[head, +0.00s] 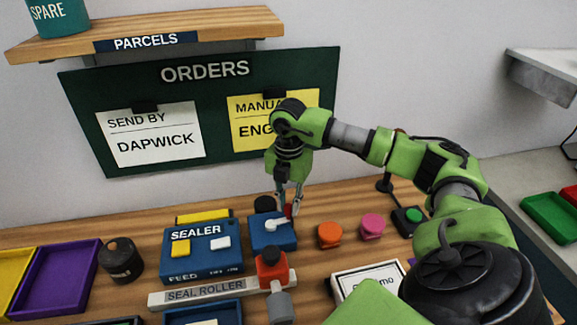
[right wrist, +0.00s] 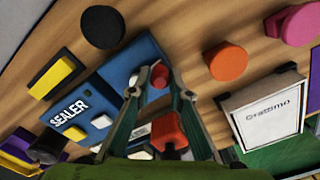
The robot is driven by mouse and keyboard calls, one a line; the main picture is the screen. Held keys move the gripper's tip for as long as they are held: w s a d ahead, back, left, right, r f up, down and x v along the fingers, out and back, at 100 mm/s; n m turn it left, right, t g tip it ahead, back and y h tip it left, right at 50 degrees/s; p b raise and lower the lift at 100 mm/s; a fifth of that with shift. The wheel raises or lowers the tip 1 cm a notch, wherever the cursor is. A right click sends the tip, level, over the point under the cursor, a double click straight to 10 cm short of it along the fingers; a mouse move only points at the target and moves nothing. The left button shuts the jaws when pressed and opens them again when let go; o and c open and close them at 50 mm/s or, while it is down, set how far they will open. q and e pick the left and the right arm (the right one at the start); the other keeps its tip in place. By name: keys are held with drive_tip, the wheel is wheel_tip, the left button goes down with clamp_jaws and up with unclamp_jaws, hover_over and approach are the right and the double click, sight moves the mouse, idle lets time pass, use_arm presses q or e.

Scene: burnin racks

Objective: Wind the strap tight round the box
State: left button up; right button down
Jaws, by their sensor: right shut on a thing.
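My right gripper (head: 289,208) points down at a small blue unit (head: 262,234) beside the sealer. It is shut on the red knob (right wrist: 160,73) at the end of that unit's white crank arm (head: 275,223); the fingers partly hide the knob in the head view. The crank arm (right wrist: 133,87) also shows in the right wrist view. A box with a white, lettered top (head: 368,280) stands at the front right, partly hidden by my arm; its top (right wrist: 270,111) shows better in the right wrist view. I cannot make out a strap. My left gripper is not in view.
The blue sealer (head: 203,262) stands left of the crank unit. A red block (head: 271,266) stands in front, at the seal roller (head: 205,293). Orange (head: 330,235) and pink (head: 372,226) round pieces and a green button (head: 413,215) lie right. A purple tray (head: 60,280) is left.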

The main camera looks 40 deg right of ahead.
drive_tip(key=c, duration=1.9)
unclamp_jaws()
wheel_tip(320, 180, up, 12)
drive_tip(key=shift+r, duration=0.1)
